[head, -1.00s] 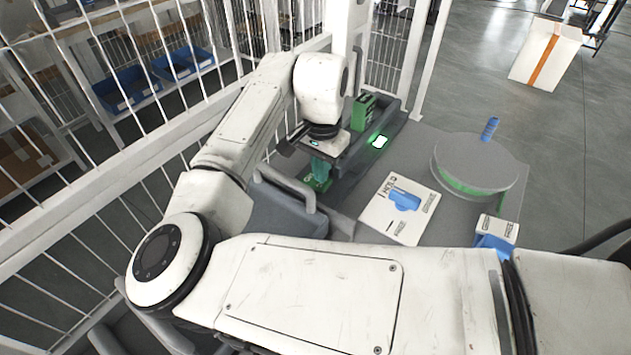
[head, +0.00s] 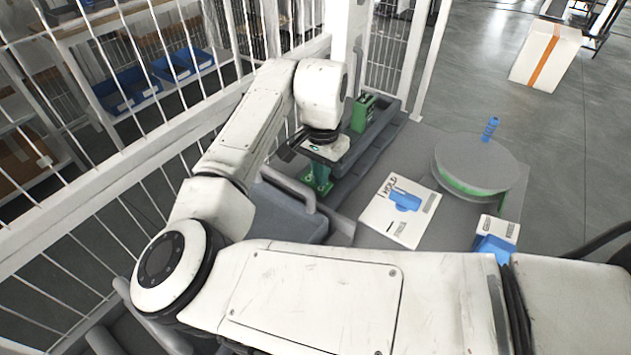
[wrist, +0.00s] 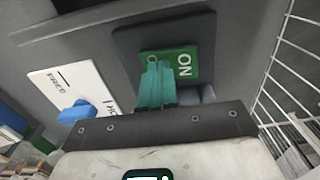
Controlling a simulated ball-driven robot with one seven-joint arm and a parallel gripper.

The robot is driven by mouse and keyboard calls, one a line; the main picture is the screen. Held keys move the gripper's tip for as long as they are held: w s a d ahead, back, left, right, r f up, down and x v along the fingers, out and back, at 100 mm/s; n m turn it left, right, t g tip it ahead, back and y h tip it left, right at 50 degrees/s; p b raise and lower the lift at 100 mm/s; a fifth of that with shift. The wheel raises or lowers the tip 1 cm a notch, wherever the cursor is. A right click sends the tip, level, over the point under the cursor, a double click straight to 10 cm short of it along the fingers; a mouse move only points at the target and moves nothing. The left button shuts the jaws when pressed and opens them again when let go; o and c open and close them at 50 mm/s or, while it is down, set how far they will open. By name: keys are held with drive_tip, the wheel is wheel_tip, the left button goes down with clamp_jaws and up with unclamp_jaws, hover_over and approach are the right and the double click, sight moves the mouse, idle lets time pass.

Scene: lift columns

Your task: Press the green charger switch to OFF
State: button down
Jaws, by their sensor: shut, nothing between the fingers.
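In the head view the green switch (head: 312,188) is partly hidden under my gripper (head: 321,178). My gripper (wrist: 156,66) has teal fingers, shut together with nothing between them. Its fingertips overlap the left part of the switch; whether they touch it I cannot tell.
A green block (head: 362,113) stands in the dark tray behind the gripper. A white HOLD card (head: 378,220) with a blue piece and a round grey turntable (head: 476,158) lie to the right. A white wire fence (head: 150,125) runs along the left.

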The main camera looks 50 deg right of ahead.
wheel_tip(320, 180, up, 7)
drive_tip(key=p, duration=0.6)
idle(0.8)
